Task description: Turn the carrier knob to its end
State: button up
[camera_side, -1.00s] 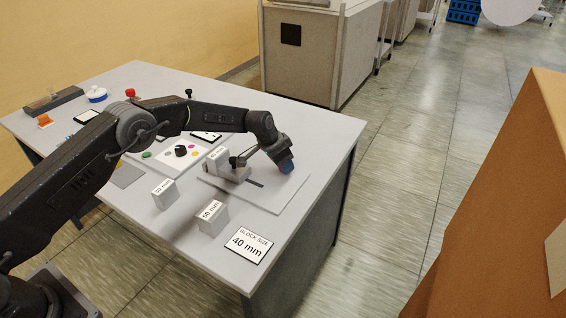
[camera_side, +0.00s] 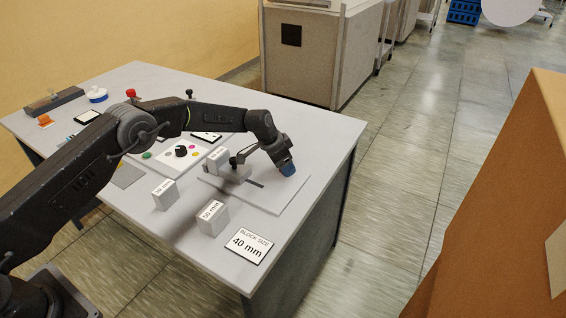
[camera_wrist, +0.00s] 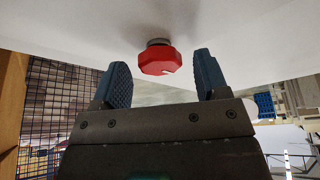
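A red faceted knob (camera_wrist: 160,60) with a small white mark on its lower edge shows in the wrist view, mounted on a pale surface. My gripper (camera_wrist: 160,70) is open, with one blue finger on each side of the knob and visible gaps between. In the side view my gripper (camera_side: 288,169) is over the right part of a light grey plate (camera_side: 290,196). A grey carrier with a labelled block (camera_side: 216,158) stands on that plate, left of my gripper. The red knob is hidden in the side view behind my wrist and fingers.
Two labelled blocks, a smaller one (camera_side: 165,194) and a 50 mm one (camera_side: 212,216), stand on the table (camera_side: 150,228). A "40 mm" card (camera_side: 248,245) lies near the front corner. A panel with a black dial (camera_side: 181,151) is behind my arm.

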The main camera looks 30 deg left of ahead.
jog(key=v, duration=1.4)
